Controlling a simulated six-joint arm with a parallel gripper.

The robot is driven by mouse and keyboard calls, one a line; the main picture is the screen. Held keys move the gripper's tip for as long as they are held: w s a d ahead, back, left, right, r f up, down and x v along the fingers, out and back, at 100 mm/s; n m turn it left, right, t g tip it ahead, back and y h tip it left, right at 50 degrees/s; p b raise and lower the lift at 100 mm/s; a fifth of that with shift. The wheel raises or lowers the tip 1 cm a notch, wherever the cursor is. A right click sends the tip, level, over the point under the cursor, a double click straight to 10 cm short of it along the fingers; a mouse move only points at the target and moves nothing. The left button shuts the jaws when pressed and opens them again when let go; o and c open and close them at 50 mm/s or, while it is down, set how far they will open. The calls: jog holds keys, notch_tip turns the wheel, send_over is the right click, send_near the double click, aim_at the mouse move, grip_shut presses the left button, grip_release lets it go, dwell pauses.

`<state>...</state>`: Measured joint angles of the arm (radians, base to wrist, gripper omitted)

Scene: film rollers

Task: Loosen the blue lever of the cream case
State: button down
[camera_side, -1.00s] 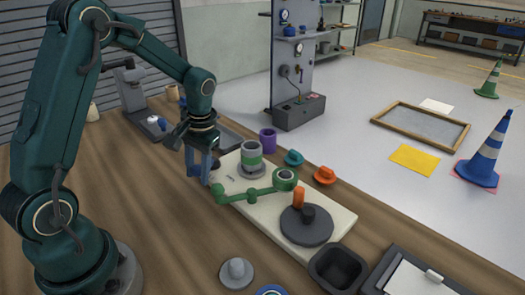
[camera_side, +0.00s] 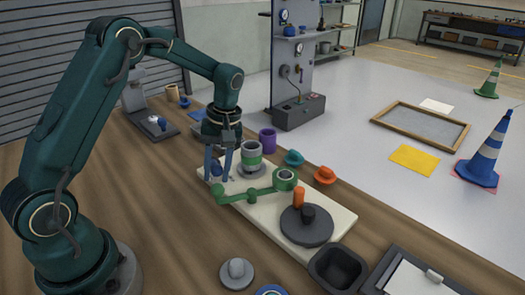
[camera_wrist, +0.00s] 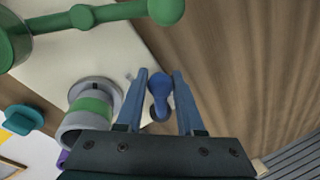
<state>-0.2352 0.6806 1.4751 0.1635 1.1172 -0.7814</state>
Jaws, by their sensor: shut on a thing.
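The cream case (camera_side: 338,222) lies flat on the wooden bench and shows in the wrist view (camera_wrist: 48,68) at the upper left. The blue lever (camera_wrist: 159,92) stands at its end, with a rounded head between my fingers. My gripper (camera_wrist: 160,76) is shut on the blue lever, one blue finger on each side. In the side view my gripper (camera_side: 218,172) points down at the case's far left end, and its fingers mostly hide the lever.
A green jointed arm (camera_side: 250,192) and a grey-and-green roller (camera_side: 252,158) sit on the case close to my gripper. A dark disc (camera_side: 307,226) with an orange peg (camera_side: 298,197) is farther right. A purple cup (camera_side: 268,141) stands behind.

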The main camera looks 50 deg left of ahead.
jog(key=shift+w, duration=0.1)
jog(key=c, duration=0.5)
grip_release()
jog(key=shift+c, duration=0.2)
jog(key=shift+r, duration=0.15)
jog(key=shift+w+d+r, duration=0.15)
jog(key=shift+w+r, duration=0.05)
jog(key=shift+r, duration=1)
jog(key=shift+w+d+r, duration=0.15)
jog(key=shift+r, duration=1.05)
